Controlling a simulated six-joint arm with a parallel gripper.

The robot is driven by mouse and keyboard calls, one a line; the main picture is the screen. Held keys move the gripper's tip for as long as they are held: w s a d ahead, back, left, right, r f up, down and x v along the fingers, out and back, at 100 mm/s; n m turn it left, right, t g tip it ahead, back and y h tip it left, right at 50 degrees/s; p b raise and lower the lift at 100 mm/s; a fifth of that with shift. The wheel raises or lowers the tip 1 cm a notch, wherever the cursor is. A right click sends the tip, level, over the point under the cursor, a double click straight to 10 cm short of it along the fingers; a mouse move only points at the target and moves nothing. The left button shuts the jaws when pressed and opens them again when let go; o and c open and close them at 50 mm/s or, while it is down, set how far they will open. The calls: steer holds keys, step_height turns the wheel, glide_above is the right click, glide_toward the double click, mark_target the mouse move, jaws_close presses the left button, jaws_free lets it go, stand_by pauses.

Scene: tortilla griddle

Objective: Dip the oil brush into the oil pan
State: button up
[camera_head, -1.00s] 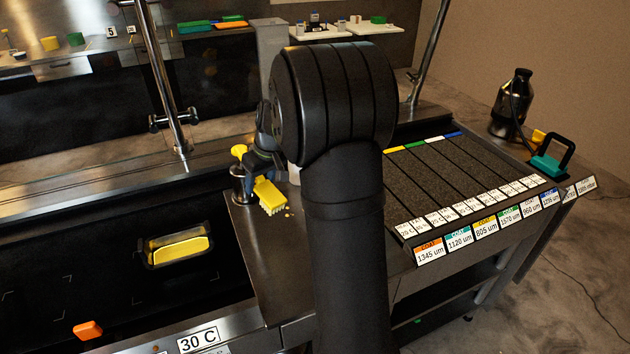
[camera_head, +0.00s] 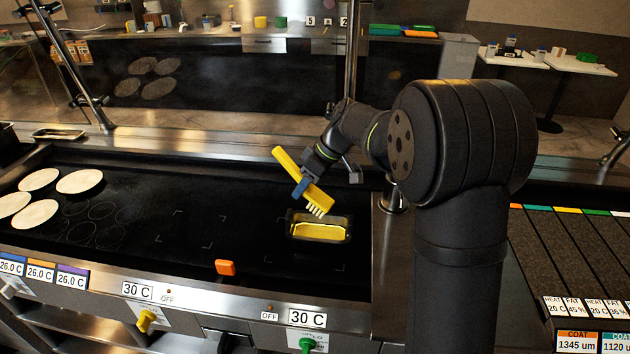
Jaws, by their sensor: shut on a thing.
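The yellow oil brush (camera_head: 288,161) is held tilted in my gripper (camera_head: 303,187), with its handle up to the left and its pale bristles (camera_head: 319,210) pointing down to the right. My gripper is shut on the brush's handle. The oil pan (camera_head: 291,232) is a dark rectangular pan with yellow oil in it, on the black griddle. The bristles appear just over the pan's back left rim. I cannot tell whether they touch the rim or the oil.
An orange block (camera_head: 225,267) lies on the griddle (camera_head: 180,262) left of the pan. Several tortillas (camera_head: 80,181) lie at the far left. A metal post (camera_head: 354,70) rises behind the pan. The griddle between the tortillas and pan is mostly clear.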

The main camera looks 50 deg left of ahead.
steer(key=shift+f, duration=4.3)
steer(key=shift+r, duration=3.3)
